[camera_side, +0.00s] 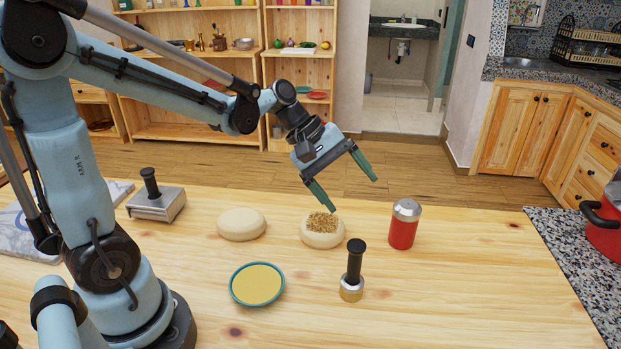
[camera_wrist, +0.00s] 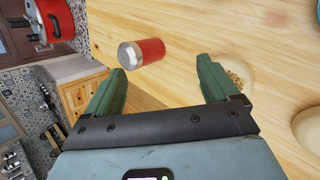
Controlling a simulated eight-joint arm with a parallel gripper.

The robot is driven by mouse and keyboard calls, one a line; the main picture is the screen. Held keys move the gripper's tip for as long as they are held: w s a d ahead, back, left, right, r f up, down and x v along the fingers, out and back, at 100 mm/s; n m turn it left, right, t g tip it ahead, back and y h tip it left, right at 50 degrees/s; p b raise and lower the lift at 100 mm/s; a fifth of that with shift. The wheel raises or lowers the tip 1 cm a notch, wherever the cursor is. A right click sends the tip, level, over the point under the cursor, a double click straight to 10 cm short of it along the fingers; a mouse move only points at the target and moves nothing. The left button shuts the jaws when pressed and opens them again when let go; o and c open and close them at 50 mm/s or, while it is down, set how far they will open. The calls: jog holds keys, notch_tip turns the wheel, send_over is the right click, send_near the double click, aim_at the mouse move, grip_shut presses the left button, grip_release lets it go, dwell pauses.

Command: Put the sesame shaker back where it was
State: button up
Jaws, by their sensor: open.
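The sesame shaker (camera_side: 403,226) is a red cylinder with a silver cap, standing upright on the wooden table at the right of the dough rounds. It also shows in the wrist view (camera_wrist: 150,51), a little beyond my fingertips. My gripper (camera_side: 352,190) is open and empty, tilted above the table between the seeded dough and the shaker. In the wrist view its two green fingers (camera_wrist: 160,75) are spread wide, with nothing between them. A round of dough (camera_side: 322,237) topped with sesame seeds lies left of the shaker. A plain round of dough (camera_side: 241,225) lies farther left.
A black-handled stamp (camera_side: 352,276) stands in front of the seeded dough. A teal-rimmed dish (camera_side: 257,284) of yellow content sits at front left. A metal press (camera_side: 157,203) stands at back left. A red pot (camera_side: 606,228) is on the granite counter at right. Table right of the shaker is clear.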

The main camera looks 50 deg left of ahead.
jog(key=s+a+m+t+y, duration=0.2)
jog(key=s+m+y, duration=0.4)
jog(key=s+m, duration=0.4)
jog(key=shift+s+r+m, duration=0.2)
jog(key=shift+s+m, duration=0.05)
jog(key=shift+m, duration=1.25)
